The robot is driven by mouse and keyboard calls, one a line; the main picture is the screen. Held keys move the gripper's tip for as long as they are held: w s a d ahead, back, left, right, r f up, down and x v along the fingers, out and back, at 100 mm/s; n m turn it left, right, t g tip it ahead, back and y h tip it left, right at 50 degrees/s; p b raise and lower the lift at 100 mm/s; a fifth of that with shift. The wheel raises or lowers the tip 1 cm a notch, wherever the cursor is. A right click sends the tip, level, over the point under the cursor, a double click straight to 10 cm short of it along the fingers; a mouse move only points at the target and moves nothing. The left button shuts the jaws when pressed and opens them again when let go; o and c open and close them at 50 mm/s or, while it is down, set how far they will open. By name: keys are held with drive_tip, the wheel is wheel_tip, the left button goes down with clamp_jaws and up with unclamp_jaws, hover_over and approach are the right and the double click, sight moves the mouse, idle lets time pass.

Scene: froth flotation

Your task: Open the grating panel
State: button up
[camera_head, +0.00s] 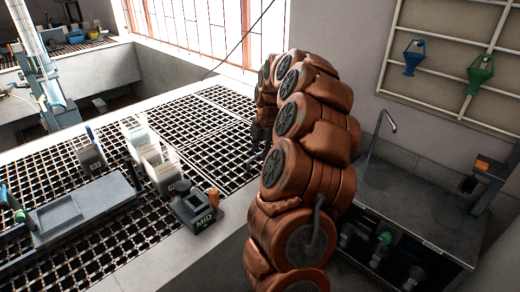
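The grating (205,118) is a dark square mesh set in a pale surround, left of the middle. Pale seams divide it into panels, and the panels by the window look flat and closed. I cannot tell which panel is the one named. My brown arm stands in front of its right edge and hides part of it. Of my gripper (258,140) only a small dark part shows at the arm's left side, low over the grating's right end. Its fingers are hidden, so I cannot see whether it is open or touches the grating.
A sink bench (425,210) with a tap (380,125) is at right.

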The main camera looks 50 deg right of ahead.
drive_tip(key=shift+f, duration=0.25)
drive_tip(key=shift+c, duration=0.3)
clamp_jaws()
